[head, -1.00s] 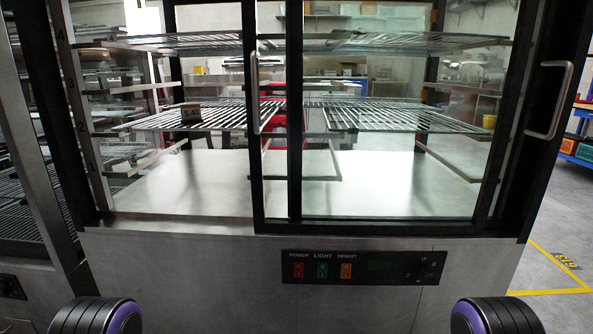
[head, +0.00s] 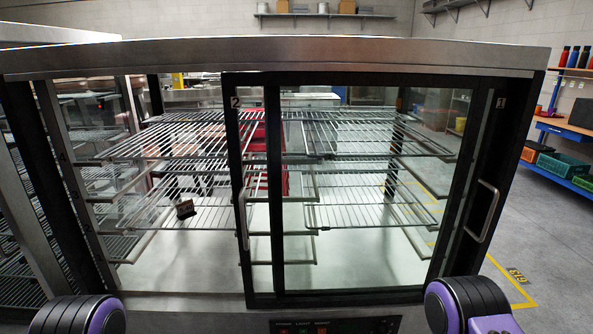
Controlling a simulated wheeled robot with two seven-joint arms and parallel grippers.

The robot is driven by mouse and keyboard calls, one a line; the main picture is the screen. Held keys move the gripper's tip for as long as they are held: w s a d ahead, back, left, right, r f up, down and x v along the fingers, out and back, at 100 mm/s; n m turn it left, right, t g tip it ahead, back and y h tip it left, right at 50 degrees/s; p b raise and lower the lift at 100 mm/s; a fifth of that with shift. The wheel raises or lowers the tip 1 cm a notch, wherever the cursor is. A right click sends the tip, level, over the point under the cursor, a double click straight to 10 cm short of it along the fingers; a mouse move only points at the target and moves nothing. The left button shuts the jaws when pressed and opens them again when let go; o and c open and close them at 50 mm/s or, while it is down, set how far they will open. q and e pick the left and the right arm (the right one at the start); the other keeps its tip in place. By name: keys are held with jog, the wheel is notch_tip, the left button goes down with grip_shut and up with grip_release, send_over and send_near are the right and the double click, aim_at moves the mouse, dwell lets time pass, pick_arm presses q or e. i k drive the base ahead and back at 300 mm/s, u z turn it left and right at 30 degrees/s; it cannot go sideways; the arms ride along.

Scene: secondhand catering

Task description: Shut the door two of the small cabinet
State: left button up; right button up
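The small cabinet (head: 300,55) is a steel-topped glass display case filling the middle of the head view. Door two (head: 235,130) is a black-framed sliding glass door marked "2", with a vertical metal handle (head: 243,220) at its left edge. It stands slid to the right, overlapping door one (head: 501,130), marked "1", whose handle (head: 485,212) is at the far right. The left part of the cabinet front appears open. Neither of my grippers shows; only rounded black and purple parts of my arms show at the bottom corners.
Another rack unit adjoins on the left. At right are open floor with yellow lines and a blue bench (head: 565,130) with crates.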

aim_at(481, 85)
jog(key=z, duration=3.15)
jog(key=i, duration=1.2)
jog(key=u, duration=3.15)
